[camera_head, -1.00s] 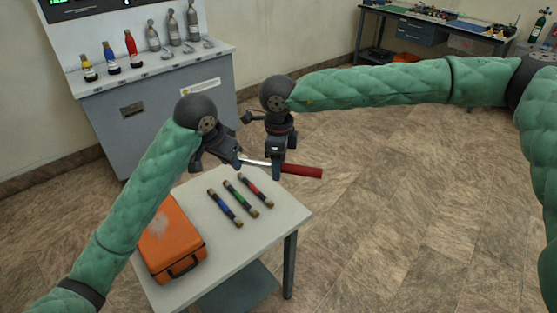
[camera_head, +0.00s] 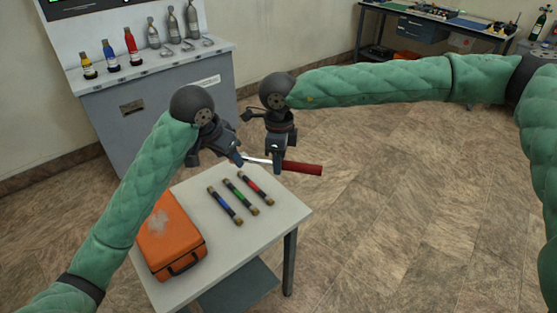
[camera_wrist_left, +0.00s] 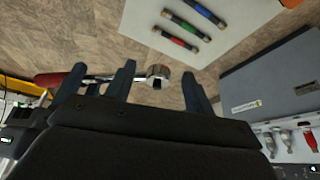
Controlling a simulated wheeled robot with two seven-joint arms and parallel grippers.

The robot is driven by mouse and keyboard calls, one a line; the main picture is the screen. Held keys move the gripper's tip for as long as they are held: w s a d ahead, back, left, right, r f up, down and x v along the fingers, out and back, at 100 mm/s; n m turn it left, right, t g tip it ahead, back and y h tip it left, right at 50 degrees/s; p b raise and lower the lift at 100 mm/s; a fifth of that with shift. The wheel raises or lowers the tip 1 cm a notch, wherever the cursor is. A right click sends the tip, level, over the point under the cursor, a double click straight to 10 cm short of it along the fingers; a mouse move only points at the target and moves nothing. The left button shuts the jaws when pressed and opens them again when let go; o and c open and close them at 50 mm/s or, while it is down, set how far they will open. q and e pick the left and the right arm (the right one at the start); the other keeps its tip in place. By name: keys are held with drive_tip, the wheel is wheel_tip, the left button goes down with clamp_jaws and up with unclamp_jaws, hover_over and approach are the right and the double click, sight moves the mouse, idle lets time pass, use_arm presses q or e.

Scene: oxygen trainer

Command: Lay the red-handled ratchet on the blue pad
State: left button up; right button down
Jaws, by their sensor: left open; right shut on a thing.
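The red-handled ratchet (camera_head: 303,168) is held in the air above the far right edge of the small table. My right gripper (camera_head: 277,170) is shut on it near where the silver shaft meets the red handle. My left gripper (camera_head: 238,160) is open beside the ratchet's head end. In the left wrist view the round silver ratchet head (camera_wrist_left: 158,73) shows in front of the left gripper, among dark fingers. The wrist view does not settle whether they touch. I cannot clearly make out the blue pad; small blue patches show on the far workbench (camera_head: 432,18).
An orange case (camera_head: 170,240) and several coloured tubes, blue (camera_head: 225,205), green (camera_head: 240,196) and red (camera_head: 256,187), lie on the small table (camera_head: 255,233). A grey cabinet (camera_head: 165,110) with bottles on top stands behind. The floor to the right is clear.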

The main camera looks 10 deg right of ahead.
use_arm(q)
drive_tip(key=v, duration=1)
drive_tip(key=s+d+f+n+g+h, duration=0.1)
drive_tip(key=s+f+n+g, duration=0.2)
drive_tip(key=s+f, duration=1.4)
drive_tip(key=s+d+f+n+g+h, duration=0.1)
drive_tip(key=s+f+n+g, duration=0.2)
drive_tip(key=s+f, duration=1.35)
drive_tip(key=s+d+f+n+g+h, duration=0.1)
drive_tip(key=s+f+n+g, duration=0.3)
drive_tip(key=f, duration=2.5)
drive_tip(key=s+a+f+t+y, duration=0.25)
drive_tip(key=s+a+f, duration=0.2)
drive_tip(key=f, duration=0.45)
drive_tip(key=w+a+f+m+t+y, duration=0.2)
drive_tip(key=w+a+f+m+t, duration=0.2)
drive_tip(key=w+a+f+t, duration=0.1)
drive_tip(key=shift+w+a+f+y, duration=0.35)
drive_tip(key=shift+w+a+f, duration=0.4)
drive_tip(key=shift+a+f, duration=0.35)
